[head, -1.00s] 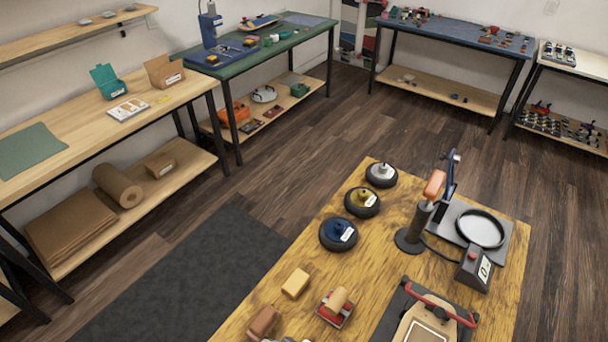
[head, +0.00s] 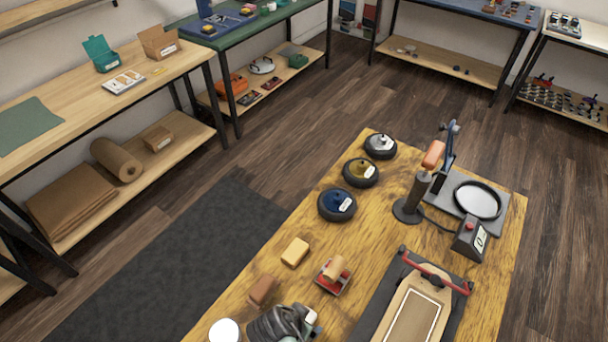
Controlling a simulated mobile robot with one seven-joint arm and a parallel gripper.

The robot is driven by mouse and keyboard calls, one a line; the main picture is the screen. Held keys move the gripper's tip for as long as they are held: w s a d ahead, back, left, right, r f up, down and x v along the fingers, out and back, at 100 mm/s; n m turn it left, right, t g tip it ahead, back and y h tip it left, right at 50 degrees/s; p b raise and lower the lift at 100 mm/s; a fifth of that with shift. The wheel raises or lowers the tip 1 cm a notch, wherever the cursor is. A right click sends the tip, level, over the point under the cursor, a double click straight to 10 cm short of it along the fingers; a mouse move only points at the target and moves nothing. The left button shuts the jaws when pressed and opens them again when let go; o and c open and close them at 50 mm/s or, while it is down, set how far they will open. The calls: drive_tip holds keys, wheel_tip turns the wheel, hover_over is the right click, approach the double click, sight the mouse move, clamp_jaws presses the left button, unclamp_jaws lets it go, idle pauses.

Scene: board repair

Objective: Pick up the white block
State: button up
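No plainly white block stands out. A pale yellow block (head: 295,252) lies on the wooden table at lower centre, apart from its neighbours. A brown block (head: 262,290) lies in front of it. A small whitish piece (head: 310,316) shows at the bottom, beside a dark grey item (head: 276,322) cut off by the frame edge; its shape is too small to tell.
Dark floor lies clear around a grey mat (head: 200,240).

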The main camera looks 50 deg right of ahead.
clamp_jaws()
idle(0.4)
wheel_tip(320, 180, up, 10)
idle(0.6)
drive_tip(key=c, duration=0.7)
unclamp_jaws()
drive_tip(key=c, duration=0.6)
